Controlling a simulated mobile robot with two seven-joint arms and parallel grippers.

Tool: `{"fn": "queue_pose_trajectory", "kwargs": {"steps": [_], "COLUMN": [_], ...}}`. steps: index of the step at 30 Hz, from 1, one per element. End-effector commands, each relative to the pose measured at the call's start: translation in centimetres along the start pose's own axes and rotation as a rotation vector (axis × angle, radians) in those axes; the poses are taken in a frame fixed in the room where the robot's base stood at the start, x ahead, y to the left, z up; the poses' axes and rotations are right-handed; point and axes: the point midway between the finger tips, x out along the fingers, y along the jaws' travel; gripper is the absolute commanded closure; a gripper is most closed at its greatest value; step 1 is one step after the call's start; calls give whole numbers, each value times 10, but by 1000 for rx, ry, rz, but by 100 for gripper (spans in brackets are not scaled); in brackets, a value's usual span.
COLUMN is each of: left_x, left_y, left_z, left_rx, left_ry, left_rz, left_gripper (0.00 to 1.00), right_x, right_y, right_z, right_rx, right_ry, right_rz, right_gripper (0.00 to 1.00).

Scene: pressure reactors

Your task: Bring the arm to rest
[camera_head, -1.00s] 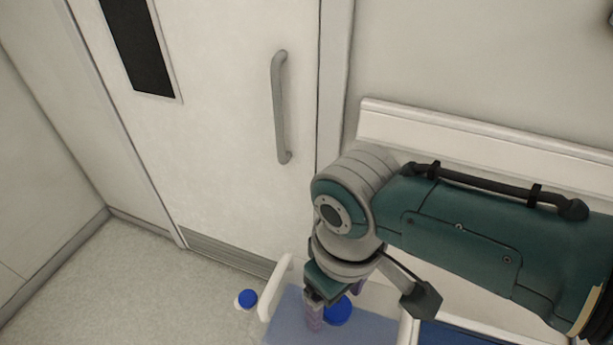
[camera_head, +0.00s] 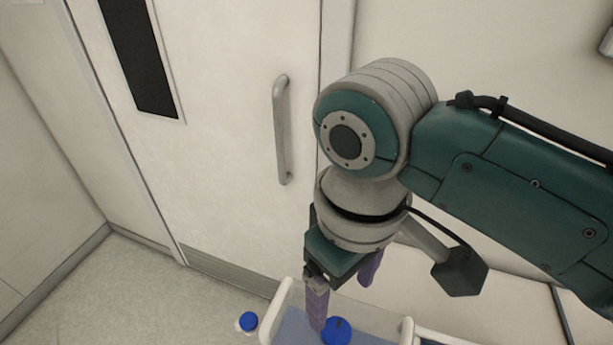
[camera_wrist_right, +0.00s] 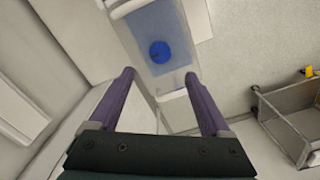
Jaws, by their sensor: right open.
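My right arm comes in from the right in the head view, and its gripper (camera_head: 342,293) points down above a tray-like surface. The two purple fingers are apart with nothing between them. In the right wrist view the gripper (camera_wrist_right: 165,95) also shows spread fingers. A round blue object (camera_head: 337,331) lies beyond the fingertips; it also shows in the right wrist view (camera_wrist_right: 160,52), on a blue-grey surface (camera_wrist_right: 150,22). My left gripper is in neither view.
A white door with a grey handle (camera_head: 282,130) stands behind the arm. A blue-capped white item (camera_head: 246,322) is left of the tray's white rail (camera_head: 274,312). A grey cart (camera_wrist_right: 295,115) shows at the right in the right wrist view. Floor is clear at left.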

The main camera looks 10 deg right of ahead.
Motion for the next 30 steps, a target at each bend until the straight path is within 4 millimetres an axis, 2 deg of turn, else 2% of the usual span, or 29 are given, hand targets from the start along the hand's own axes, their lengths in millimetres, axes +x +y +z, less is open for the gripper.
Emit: {"fn": "queue_pose_trajectory", "kwargs": {"steps": [13, 17, 21, 23, 30], "left_x": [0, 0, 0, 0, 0], "left_y": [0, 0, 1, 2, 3], "left_z": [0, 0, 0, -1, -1], "left_rx": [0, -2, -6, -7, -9], "left_ry": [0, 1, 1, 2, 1], "left_rz": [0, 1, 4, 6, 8], "left_gripper": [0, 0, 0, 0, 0], "right_x": [-1, 2, 1, -3, -26], "right_y": [0, -11, -30, -32, -10], "right_z": [0, 7, 31, 45, 102], "right_rx": [0, 2, 41, 78, 220], "right_ry": [1, 25, 112, 156, 262], "right_rz": [-1, -30, -92, -104, -43], "right_gripper": [18, 18, 18, 18, 18]}}
